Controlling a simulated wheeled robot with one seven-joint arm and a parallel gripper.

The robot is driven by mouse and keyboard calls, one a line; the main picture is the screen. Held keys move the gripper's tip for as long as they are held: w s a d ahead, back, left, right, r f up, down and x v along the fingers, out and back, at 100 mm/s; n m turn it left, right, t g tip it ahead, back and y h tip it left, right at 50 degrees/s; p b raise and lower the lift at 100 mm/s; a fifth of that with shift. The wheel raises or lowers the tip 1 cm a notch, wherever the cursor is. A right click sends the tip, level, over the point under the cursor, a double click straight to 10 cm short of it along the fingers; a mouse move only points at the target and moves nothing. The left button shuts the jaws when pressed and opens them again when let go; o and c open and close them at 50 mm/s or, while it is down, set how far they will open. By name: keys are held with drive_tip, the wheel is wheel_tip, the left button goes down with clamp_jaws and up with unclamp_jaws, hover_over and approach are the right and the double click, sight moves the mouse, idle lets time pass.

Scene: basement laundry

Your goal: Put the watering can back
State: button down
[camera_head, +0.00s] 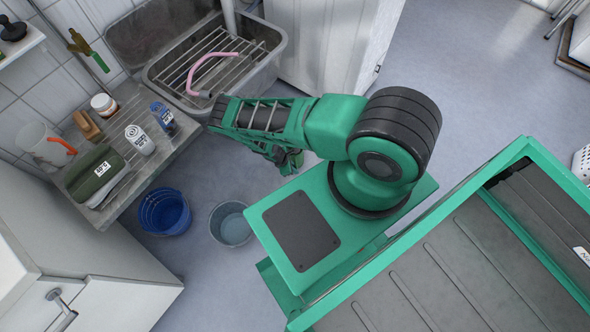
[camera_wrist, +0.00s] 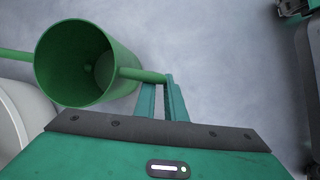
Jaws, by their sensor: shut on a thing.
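The green watering can (camera_wrist: 103,72) shows in the wrist view, its round open top facing the camera. Its spout (camera_wrist: 15,54) points left and its bar-like handle (camera_wrist: 143,75) points right. My gripper (camera_wrist: 168,82) is shut on the end of that handle, and the can hangs left of the fingers with floor behind it. The arm covers most of that spot, and I cannot make out the can there.
The sink (camera_head: 270,62) has a rack and pink hose. A blue bucket (camera_head: 165,212) and a grey bucket (camera_head: 230,225) stand on the floor.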

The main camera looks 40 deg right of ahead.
drive_tip(key=shift+f, duration=0.3)
drive_tip(key=c, duration=1.8)
unclamp_jaws()
